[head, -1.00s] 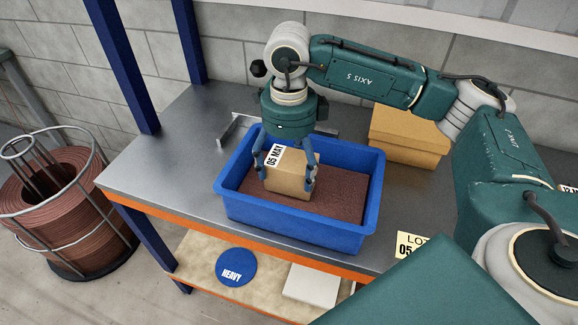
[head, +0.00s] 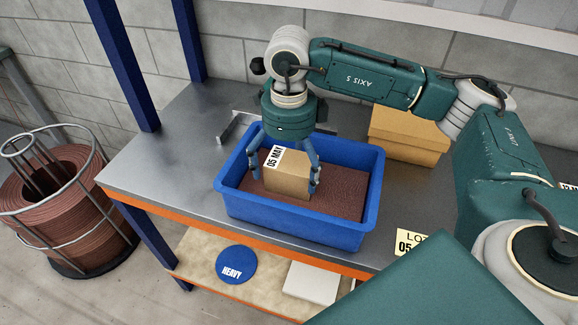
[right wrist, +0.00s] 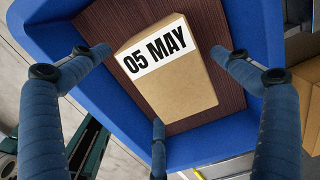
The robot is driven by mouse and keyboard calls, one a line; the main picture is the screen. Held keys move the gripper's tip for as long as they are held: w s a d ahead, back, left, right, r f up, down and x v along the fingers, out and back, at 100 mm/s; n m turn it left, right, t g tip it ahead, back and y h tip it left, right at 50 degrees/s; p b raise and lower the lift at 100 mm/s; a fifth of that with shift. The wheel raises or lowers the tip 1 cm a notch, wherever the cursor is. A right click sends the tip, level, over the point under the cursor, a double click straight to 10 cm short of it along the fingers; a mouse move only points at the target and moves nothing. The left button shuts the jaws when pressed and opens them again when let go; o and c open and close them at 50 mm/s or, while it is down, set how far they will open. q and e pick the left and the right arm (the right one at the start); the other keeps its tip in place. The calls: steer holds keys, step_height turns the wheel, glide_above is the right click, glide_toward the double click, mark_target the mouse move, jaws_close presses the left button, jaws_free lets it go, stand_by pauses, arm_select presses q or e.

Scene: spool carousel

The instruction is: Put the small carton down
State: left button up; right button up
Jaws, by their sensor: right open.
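The small carton (head: 288,174) is a tan box with a white "05 MAY" label. It sits inside the blue bin (head: 295,232) on the brown bin floor (head: 348,192). My right gripper (head: 284,176) is above and around the carton, pointing down, with its blue fingers spread. In the right wrist view the carton (right wrist: 178,92) lies between the fingers, with gaps visible between it and the fingers. The carton's underside is hidden. My left gripper is not in view.
A larger cardboard box (head: 408,135) stands behind the bin at right. A grey metal bracket (head: 236,125) lies behind the bin. The grey bench top (head: 165,165) is bare at left. A wire spool (head: 62,205) stands on the floor at far left.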

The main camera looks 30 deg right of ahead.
step_height(320, 180, up, 12)
steer(key=b, duration=0.2)
stand_by(0.6)
